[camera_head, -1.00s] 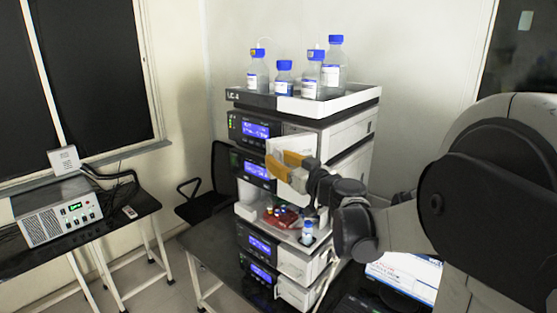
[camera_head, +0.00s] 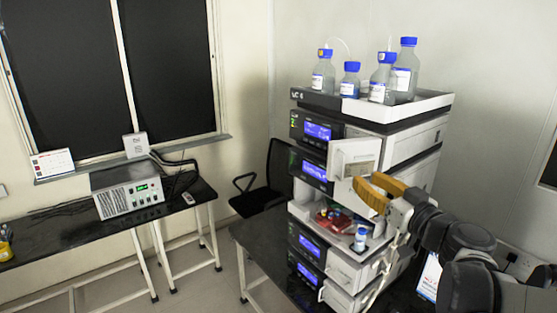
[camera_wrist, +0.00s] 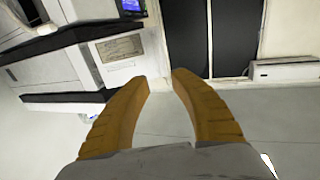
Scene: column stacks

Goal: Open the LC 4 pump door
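The LC 4 stack has a white pump door (camera_head: 350,160) on its upper module, the pump (camera_head: 318,130). The door stands swung out from the module's front, with a labelled face showing. It also shows in the wrist view, where the door panel (camera_wrist: 122,50) is at upper left, just beyond the left finger. My gripper (camera_head: 366,186) has orange fingers and is just below and right of the door in the head view. In the wrist view my gripper (camera_wrist: 160,77) is open with nothing between its fingers. Whether a finger touches the door I cannot tell.
A top tray (camera_head: 420,107) holds several blue-capped bottles. Below the door, an open module (camera_head: 337,220) holds small red items and a vial. An office chair (camera_head: 268,185) stands left of the stack. A grey instrument (camera_head: 130,198) sits on a side table.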

